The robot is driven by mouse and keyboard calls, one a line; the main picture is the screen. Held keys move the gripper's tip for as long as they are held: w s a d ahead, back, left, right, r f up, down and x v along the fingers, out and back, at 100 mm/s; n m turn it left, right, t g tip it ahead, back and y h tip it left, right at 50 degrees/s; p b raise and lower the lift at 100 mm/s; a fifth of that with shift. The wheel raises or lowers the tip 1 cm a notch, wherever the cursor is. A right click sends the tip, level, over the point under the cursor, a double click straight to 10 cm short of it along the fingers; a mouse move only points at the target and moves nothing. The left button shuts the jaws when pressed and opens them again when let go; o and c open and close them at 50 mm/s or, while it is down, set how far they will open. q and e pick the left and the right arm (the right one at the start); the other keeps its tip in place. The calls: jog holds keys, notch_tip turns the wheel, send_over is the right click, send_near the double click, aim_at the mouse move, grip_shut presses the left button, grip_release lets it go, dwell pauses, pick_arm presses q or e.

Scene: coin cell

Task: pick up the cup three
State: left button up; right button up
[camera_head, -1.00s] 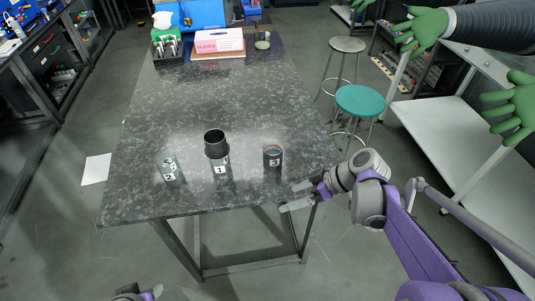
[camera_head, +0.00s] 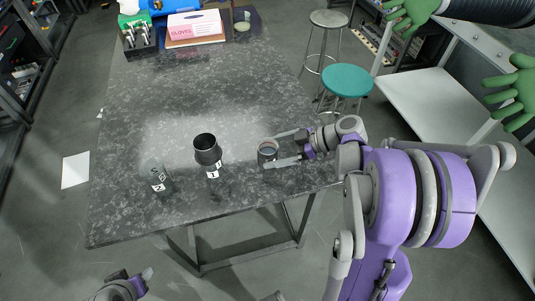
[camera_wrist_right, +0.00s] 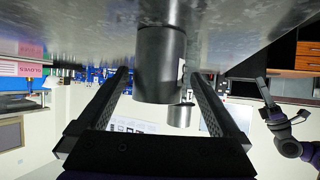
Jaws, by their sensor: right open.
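In the right wrist view, the cup (camera_wrist_right: 160,65) hangs upside down in the picture between the two open fingers, with no clear contact. My left gripper (camera_head: 146,274) shows only partly at the bottom edge; its opening is unclear.
A pink-white glove box (camera_head: 194,24) and a black rack (camera_head: 137,42) sit at the far end. The table's middle is clear.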

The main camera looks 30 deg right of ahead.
aim_at(259, 155)
jog(key=x, duration=0.5)
jog(key=shift+w+a+f, duration=0.1)
jog(key=shift+w+f, duration=0.1)
grip_shut()
dwell(0.3)
